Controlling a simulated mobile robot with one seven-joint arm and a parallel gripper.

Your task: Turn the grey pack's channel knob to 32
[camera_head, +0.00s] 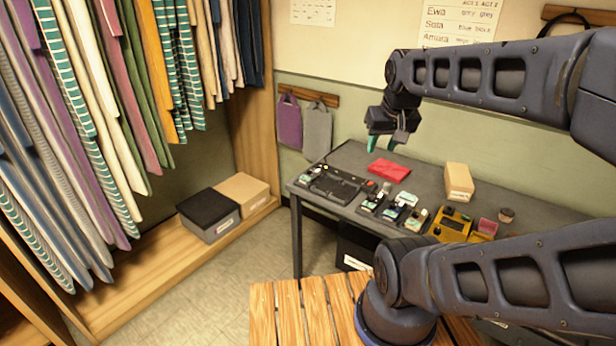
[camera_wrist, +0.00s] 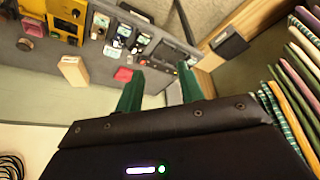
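Several small packs with pale and green tops stand in a row on the dark table (camera_head: 352,155); one is the middle pack (camera_head: 394,211), also in the wrist view (camera_wrist: 121,36). Another pack (camera_head: 417,219) stands to its right. I cannot tell which is the grey pack, and no channel knob or number is readable at this size. My gripper (camera_head: 382,145) is high above the table's back part, apart from the packs. Its two green fingers, also in the wrist view (camera_wrist: 160,92), are spread with nothing between them.
A black tray-like unit (camera_head: 334,186) is at the table's left, with a red cloth (camera_head: 389,170) behind the packs. A cream box (camera_head: 458,182) and a yellow device (camera_head: 451,224) are to the right. Hanging clothes (camera_head: 90,110) fill the left. A wooden slatted surface (camera_head: 287,310) is in front.

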